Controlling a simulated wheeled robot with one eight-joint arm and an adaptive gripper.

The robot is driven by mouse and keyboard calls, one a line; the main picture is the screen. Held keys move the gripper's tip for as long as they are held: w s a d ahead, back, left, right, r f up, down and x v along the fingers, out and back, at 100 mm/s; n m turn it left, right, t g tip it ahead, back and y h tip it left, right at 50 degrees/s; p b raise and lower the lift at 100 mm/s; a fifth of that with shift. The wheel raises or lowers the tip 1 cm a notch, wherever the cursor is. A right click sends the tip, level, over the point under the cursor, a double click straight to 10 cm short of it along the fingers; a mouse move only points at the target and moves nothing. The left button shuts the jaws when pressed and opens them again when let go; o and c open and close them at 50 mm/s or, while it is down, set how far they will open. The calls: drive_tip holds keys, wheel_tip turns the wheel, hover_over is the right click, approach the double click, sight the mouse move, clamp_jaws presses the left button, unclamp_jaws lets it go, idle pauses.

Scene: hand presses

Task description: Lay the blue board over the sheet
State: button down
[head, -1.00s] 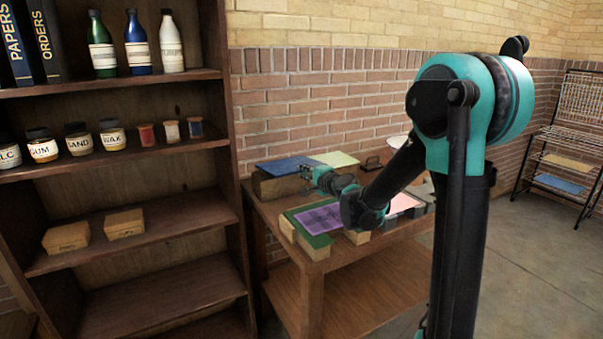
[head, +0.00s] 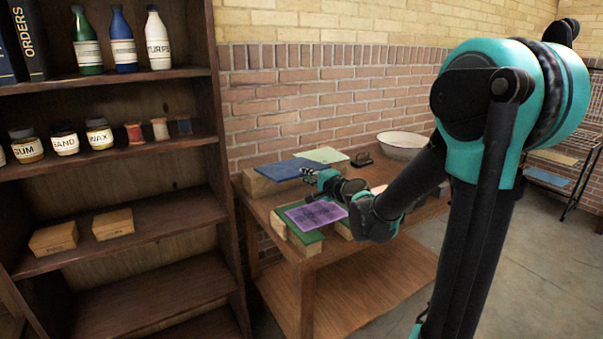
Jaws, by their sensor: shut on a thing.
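The blue board (head: 280,170) lies flat at the back left of the wooden table, its left end over a wooden block (head: 259,184). My gripper (head: 309,174) is at the board's right edge and shut on it. Whether the board is lifted off its support, I cannot tell. A purple sheet (head: 314,215) with dark print lies on a green board (head: 305,236) at the table's front left, in front of the blue board. My arm hides part of the table to the right of the purple sheet. A pink patch (head: 378,189) shows partly behind my arm.
A pale green board (head: 322,155) lies just behind the blue board. A black-handled tool (head: 361,159) and a white bowl (head: 402,143) stand at the back right. A tall shelf (head: 222,190) stands close on the left, and a brick wall runs behind the table.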

drive_tip(key=shift+f+v, duration=0.25)
drive_tip(key=shift+v, duration=1.1)
drive_tip(key=shift+f+v, duration=0.2)
drive_tip(key=shift+v, duration=1.15)
drive_tip(key=shift+f+v, duration=0.25)
drive_tip(key=shift+v, duration=1.15)
drive_tip(key=shift+s, duration=0.1)
